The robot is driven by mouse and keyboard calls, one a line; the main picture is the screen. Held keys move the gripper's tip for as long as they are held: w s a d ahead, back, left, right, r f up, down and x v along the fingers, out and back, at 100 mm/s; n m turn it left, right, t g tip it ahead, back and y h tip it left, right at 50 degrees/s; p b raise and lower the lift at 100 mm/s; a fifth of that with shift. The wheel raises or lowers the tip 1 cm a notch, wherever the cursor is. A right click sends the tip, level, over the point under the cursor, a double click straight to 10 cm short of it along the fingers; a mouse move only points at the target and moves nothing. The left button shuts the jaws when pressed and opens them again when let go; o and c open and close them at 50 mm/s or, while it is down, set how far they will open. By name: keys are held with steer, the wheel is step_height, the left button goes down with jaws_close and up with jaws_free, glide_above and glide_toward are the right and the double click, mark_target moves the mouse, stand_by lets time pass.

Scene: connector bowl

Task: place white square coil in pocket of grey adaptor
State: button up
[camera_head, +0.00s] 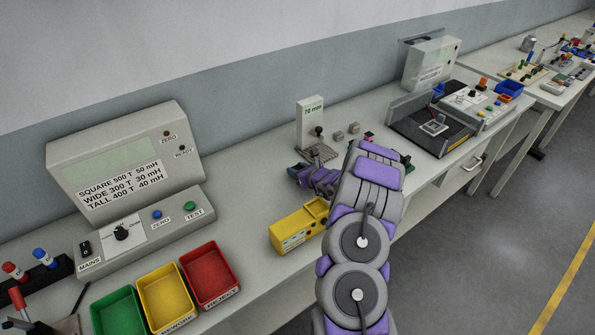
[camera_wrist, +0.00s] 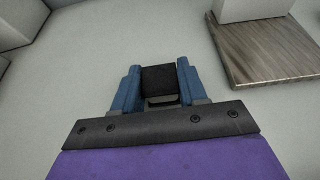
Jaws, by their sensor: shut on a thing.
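In the wrist view my gripper (camera_wrist: 157,72) has its blue fingers shut on a small dark block (camera_wrist: 158,82) with a paler part on its near side. I cannot tell from this whether it is the white square coil; no clearly white coil shows elsewhere.
The 70 mm stand (camera_head: 310,122) also shows in the wrist view as a striped base (camera_wrist: 265,55). Small blocks (camera_head: 346,131) and a grey-walled fixture (camera_head: 400,105) lie to its right. A yellow box (camera_head: 290,237) stands nearer. Green, yellow and red bins (camera_head: 238,288) and a tester (camera_head: 130,155) are left.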

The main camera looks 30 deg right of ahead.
steer(key=o, duration=1)
steer(key=shift+o, duration=0.2)
steer(key=shift+s+r, duration=0.1)
steer(key=shift+r, duration=0.1)
steer(key=p+v, duration=0.1)
steer(key=v, duration=0.5)
steer(key=shift+s+r+p, duration=0.2)
steer(key=shift+s+p, duration=0.1)
steer(key=shift+s, duration=0.3)
steer(key=shift+a, duration=0.1)
